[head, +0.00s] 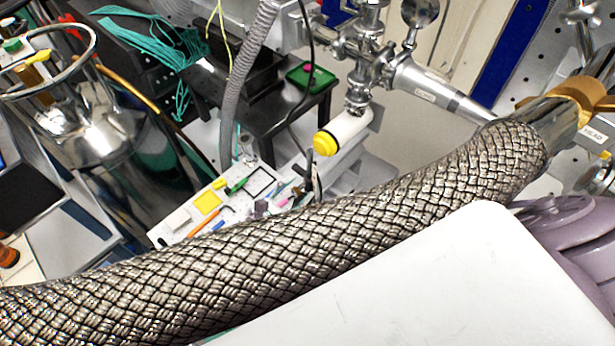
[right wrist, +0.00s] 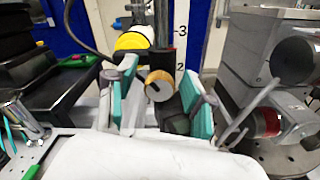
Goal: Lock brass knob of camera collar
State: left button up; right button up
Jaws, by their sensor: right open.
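In the right wrist view a round brass knob (right wrist: 158,86) with a dark slot faces me in front of a dark upright part. My right gripper (right wrist: 161,100) is open, with one teal-padded finger left of the knob and the other to its right. The knob appears between the pads; I cannot tell how deep it lies or whether either pad touches it. The camera collar is not clearly visible. In the head view a braided hose and my white arm link hide much of the work area, and I cannot make out the knob there. My left gripper is not in view.
The thick braided hose (head: 330,235) crosses the whole head view. A yellow-ended white cylinder (head: 345,132) hangs below steel vacuum fittings. A tray (head: 172,226) of small tools lies behind the hose. A grey box (right wrist: 250,45) stands right of the gripper in the wrist view.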

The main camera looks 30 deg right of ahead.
jog(key=shift+s+a+r, duration=0.1)
jog(key=shift+a+r, duration=0.05)
jog(key=shift+c, duration=0.7)
grip_shut()
jog(key=shift+n, duration=0.4)
jog(key=n, duration=0.3)
jog(key=shift+n, duration=0.3)
jog(key=shift+w+n, duration=0.2)
jog(key=shift+n, duration=2)
